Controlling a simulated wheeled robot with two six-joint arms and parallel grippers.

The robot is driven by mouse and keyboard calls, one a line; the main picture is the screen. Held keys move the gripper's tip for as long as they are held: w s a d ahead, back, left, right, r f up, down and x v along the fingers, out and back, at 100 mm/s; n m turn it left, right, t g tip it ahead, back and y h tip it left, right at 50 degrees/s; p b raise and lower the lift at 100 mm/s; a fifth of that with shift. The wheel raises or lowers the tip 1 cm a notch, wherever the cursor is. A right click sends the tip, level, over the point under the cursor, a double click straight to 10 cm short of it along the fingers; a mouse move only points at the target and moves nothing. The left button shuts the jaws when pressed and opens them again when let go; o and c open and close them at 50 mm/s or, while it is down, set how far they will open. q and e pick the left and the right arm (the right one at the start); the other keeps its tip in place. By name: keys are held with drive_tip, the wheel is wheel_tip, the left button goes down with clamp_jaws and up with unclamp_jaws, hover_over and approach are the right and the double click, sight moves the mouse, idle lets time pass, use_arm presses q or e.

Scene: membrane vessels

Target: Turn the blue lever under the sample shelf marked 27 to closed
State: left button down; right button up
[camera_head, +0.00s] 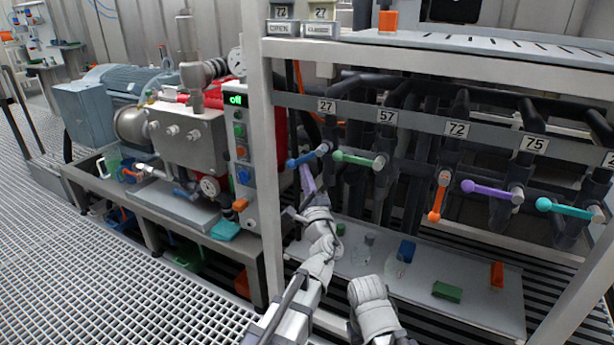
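The blue lever (304,160) sits under the plate marked 27 (327,106), on the rail below the shelf. Its handle runs from a grey hub at its right end to a round knob at its left end, slightly lower, so it lies nearly level. My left gripper (308,184) reaches up from below and is just under the lever's handle. Its fingers are small and seen nearly edge-on, so I cannot tell whether they are open or touch the lever. Part of my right arm shows at the bottom centre; its gripper does not show.
A green lever (357,158) is close to the right, under plate 57. Orange, purple and teal levers follow further right. A white post (262,170) stands just left of the blue lever. A low tray (470,312) with small blocks lies below. Signs above read 72 open and 27 closed.

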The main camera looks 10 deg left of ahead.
sight(294, 162)
use_arm(q)
drive_tip(key=shift+w+a+r+p, duration=0.25)
drive_tip(key=shift+a+r+p, duration=0.35)
drive_tip(key=shift+a, duration=0.25)
drive_tip(key=shift+w+a+r+p, duration=0.25)
drive_tip(key=shift+a+r+p, duration=0.45)
drive_tip(key=shift+r+p, duration=0.15)
drive_tip(key=shift+r, duration=0.1)
